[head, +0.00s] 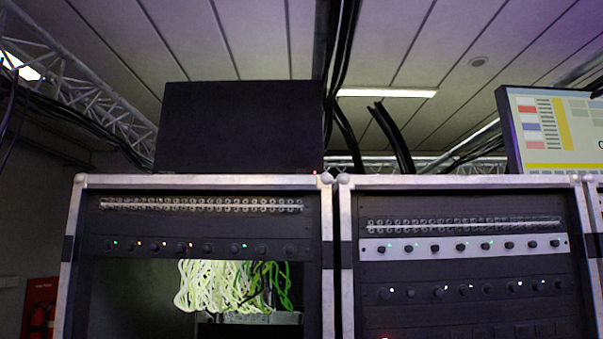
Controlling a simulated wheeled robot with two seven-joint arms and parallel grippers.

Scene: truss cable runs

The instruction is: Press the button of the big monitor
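A large dark monitor (240,125), its screen black, stands on top of the left rack. A tiny red light (317,172) shows at its lower right corner; I cannot make out a button there. Another monitor (562,135) with a lit screen of coloured blocks stands on the right rack and is cut off by the picture's right edge. I cannot tell from size alone which is the big one. Neither of my grippers is in view.
The left rack (75,260) holds a row of knobs and a tangle of pale green cables (225,286). The right rack (346,260) holds several knob panels. Black cables (392,138) hang behind. A metal truss (100,98) runs at upper left. A narrow gap separates the racks.

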